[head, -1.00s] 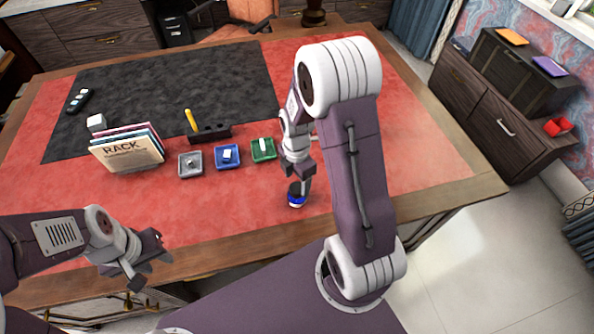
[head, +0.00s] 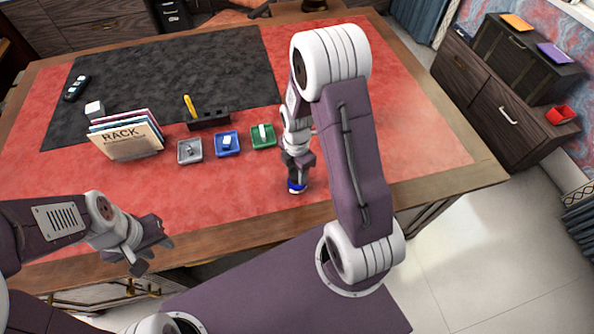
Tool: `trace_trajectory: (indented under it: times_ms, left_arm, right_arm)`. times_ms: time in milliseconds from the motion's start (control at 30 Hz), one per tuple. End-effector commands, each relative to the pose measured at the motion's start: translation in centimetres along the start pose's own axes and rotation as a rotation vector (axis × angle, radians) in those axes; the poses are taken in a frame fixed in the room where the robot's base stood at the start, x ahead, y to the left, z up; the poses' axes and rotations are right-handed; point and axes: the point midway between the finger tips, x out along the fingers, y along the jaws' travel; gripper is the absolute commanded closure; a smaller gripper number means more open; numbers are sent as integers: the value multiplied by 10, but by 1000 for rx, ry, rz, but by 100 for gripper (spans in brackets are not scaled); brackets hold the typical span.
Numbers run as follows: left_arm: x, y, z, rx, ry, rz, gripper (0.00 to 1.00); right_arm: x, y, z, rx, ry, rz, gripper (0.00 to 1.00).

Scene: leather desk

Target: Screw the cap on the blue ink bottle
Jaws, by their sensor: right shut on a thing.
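The blue ink bottle (head: 297,188) stands upright on the red desk top, right of centre, with a blue and white band showing low on it. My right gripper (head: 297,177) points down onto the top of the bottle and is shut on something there. Its fingers hide the bottle's upper part, so I cannot see the cap clearly or tell whether it sits on the neck. My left gripper (head: 150,258) hangs at the desk's front edge, far left of the bottle, with its fingers apart and nothing between them.
Grey (head: 190,151), blue (head: 228,144) and green (head: 263,136) small trays with small items stand left of the bottle. Behind them is a black holder (head: 208,121) with a yellow item. A file rack (head: 127,141) stands further left. The desk right of my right arm is clear.

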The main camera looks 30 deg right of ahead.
Motion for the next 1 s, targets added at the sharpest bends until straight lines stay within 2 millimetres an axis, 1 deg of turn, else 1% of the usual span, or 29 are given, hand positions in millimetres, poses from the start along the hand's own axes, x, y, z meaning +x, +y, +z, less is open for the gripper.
trace_trajectory:
  times_ms: [167,233,400,500,767,900,1000]
  left_arm:
    - [1,0,0,0,0,0,64]
    - [-1,0,0,0,0,0,64]
    - [-8,0,-1,0,0,0,64]
    - [-8,0,-1,0,0,0,64]
    - [-9,0,-1,0,0,0,64]
    - [-15,0,-2,0,0,0,64]
    - [-16,0,-2,0,0,0,64]
  right_arm:
    - [1,0,0,0,0,-1,95]
    - [0,0,0,28,0,-1,95]
    - [0,-1,0,275,0,-3,95]
    - [1,-1,0,348,0,-2,95]
    - [1,-1,0,375,0,-2,95]
    - [0,-1,0,589,0,-5,95]
    - [1,-1,0,689,0,-4,95]
